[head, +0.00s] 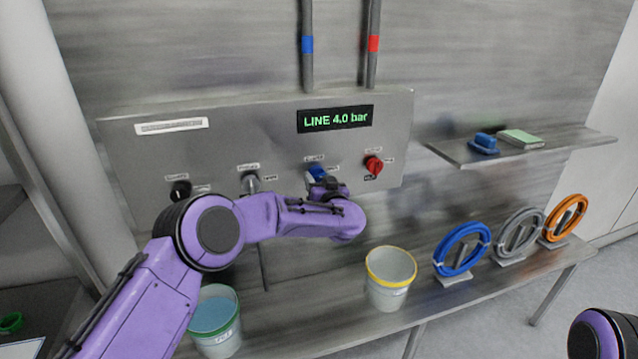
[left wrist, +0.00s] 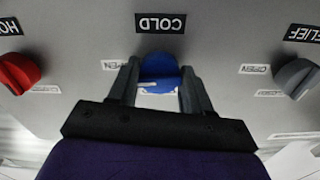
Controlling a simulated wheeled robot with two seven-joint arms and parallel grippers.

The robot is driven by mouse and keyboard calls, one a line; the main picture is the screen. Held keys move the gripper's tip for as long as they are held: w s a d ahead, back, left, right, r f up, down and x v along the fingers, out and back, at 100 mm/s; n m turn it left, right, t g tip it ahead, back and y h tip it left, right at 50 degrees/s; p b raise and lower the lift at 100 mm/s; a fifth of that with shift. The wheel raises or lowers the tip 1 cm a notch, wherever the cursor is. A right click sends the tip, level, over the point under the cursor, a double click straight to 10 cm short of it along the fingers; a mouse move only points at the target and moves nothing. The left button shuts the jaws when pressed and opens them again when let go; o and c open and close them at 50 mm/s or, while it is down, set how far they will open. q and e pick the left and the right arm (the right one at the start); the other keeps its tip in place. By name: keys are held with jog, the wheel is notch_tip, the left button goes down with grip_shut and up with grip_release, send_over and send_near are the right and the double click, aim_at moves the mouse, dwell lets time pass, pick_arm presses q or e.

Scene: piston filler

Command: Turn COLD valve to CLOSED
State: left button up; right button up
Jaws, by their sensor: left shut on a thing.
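The COLD valve is a blue knob (head: 316,171) on the grey panel, under the blue-banded pipe. It also shows in the left wrist view (left wrist: 160,68), upside down, under its COLD label (left wrist: 161,23). An OPEN label (left wrist: 115,65) is beside it; a label just below it is partly covered. My left gripper (head: 323,183) is at the panel, its fingers on either side of the knob and shut on it, as the left wrist view shows (left wrist: 160,82). Which label the knob points to is hard to tell. My right gripper is out of view.
A red knob (head: 374,165) is close on the right; grey (head: 251,184) and black (head: 180,190) knobs are left. A yellow-rimmed bucket (head: 390,282) and a green-rimmed bucket (head: 215,325) stand below. Hose coils (head: 461,250) line the bench. A shelf (head: 560,148) juts out right.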

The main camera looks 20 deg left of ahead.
pick_arm(q)
jog(key=n+b, duration=0.2)
jog(key=n, duration=0.1)
jog(key=shift+f+b, duration=0.3)
jog(key=shift+b, duration=0.1)
jog(key=n+b, duration=0.4)
jog(key=n, duration=0.1)
jog(key=shift+d+n, duration=0.15)
jog(key=shift+n, duration=0.25)
jog(key=n+b, duration=0.4)
jog(key=n, duration=0.1)
jog(key=shift+w+r+b, duration=0.1)
jog(key=shift+b, duration=0.2)
jog(key=shift+r+n+b, duration=0.2)
jog(key=shift+n+b, duration=0.8)
jog(key=shift+n, duration=0.5)
jog(key=shift+d, duration=0.1)
jog(key=o, duration=1)
jog(key=shift+r, duration=0.1)
jog(key=shift+o, duration=0.2)
